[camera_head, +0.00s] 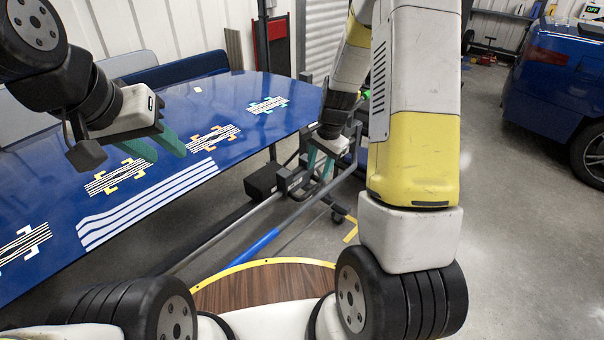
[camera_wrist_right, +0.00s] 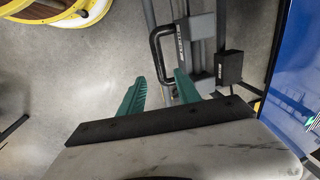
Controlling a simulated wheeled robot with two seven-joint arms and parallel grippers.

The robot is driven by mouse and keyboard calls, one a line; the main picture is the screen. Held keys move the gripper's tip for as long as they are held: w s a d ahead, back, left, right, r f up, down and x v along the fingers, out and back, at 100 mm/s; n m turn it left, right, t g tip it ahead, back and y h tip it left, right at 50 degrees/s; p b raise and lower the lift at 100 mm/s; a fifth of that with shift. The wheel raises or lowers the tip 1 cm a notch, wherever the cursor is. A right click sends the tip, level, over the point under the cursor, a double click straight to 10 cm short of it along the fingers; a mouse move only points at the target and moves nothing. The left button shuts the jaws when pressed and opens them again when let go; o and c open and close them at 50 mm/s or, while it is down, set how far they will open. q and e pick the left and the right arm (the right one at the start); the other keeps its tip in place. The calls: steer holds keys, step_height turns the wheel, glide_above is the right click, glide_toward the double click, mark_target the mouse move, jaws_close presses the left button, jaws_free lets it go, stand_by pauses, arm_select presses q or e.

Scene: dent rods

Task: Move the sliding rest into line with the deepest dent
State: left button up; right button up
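The blue panel (camera_head: 185,105) bears several striped patches with coloured corner marks: a white-marked one (camera_head: 22,244), a yellow-marked one (camera_head: 116,178), an orange-marked one (camera_head: 213,138) and a teal-marked one (camera_head: 267,105). Dent depths are too small to tell. A dark block (camera_head: 287,179) on the metal rail beside the panel seems to be the sliding rest. A black loop handle (camera_wrist_right: 155,48) shows in the right wrist view. My right gripper (camera_head: 319,172) is open, its fingers on either side of the handle's near end; contact cannot be told. My left gripper (camera_head: 167,155) is open and empty above the panel.
Wavy white stripes (camera_head: 145,203) run along the panel's near edge. A metal rail (camera_head: 225,235) and a blue tube (camera_head: 253,247) cross below it. A black box (camera_head: 262,181) stands by the rail. A blue car (camera_head: 555,80) is at the right, with clear floor before it.

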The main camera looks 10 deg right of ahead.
mark_target(313, 188)
steer(key=f, duration=0.5)
steer(key=w+a+f, duration=0.1)
steer(key=f, duration=0.2)
steer(key=shift+f, duration=0.3)
steer(key=shift+c, duration=0.4)
jaws_close()
stand_by(0.8)
